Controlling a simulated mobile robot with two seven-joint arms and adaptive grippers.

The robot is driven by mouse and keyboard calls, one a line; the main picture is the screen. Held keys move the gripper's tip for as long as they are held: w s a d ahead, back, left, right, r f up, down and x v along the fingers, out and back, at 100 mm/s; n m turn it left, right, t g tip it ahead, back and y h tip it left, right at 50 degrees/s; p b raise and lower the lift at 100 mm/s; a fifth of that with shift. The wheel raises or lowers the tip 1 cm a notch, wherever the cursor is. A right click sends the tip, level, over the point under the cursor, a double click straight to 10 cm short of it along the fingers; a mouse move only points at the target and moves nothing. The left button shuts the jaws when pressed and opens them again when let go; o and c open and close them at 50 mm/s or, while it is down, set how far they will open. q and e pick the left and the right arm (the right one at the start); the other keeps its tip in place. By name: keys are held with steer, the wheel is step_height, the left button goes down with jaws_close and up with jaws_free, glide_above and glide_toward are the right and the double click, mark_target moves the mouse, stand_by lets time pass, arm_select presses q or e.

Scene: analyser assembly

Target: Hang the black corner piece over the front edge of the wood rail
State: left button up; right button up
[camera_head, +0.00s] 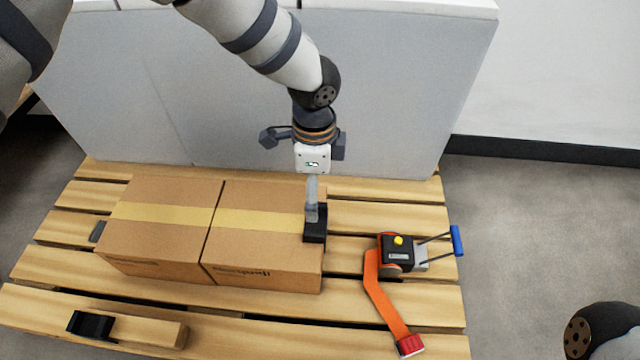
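A black corner piece (315,229) sits at the top right edge of the right cardboard box, tight against it as far as I can see. My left gripper (312,207) reaches down from above, its grey fingertip end right at this piece. The fingers line up edge-on, so I cannot tell whether they grip it. A short wood rail (152,333) lies at the pallet's front left. A second black corner piece (91,325) is at the rail's left end. My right gripper is out of view; only part of my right arm shows at bottom right.
Two taped cardboard boxes (160,222) stand side by side on the slatted pallet (250,310). A ratchet strap tool (398,252) with orange webbing and a blue handle lies at right. A dark piece (98,232) shows at the boxes' left side. A grey block (400,90) stands behind.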

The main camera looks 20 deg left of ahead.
mark_target(316, 224)
arm_select(q)
step_height(316, 224, down, 12)
steer(key=b, duration=0.4)
steer(key=shift+s, duration=0.1)
steer(key=shift+r, duration=0.1)
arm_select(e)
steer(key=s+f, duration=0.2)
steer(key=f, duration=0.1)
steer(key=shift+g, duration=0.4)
arm_select(q)
steer(key=shift+c, duration=0.3)
steer(key=c, duration=1.2)
steer(key=shift+r, duration=0.1)
steer(key=shift+r+p, duration=1.7)
steer(key=shift+r, duration=1.25)
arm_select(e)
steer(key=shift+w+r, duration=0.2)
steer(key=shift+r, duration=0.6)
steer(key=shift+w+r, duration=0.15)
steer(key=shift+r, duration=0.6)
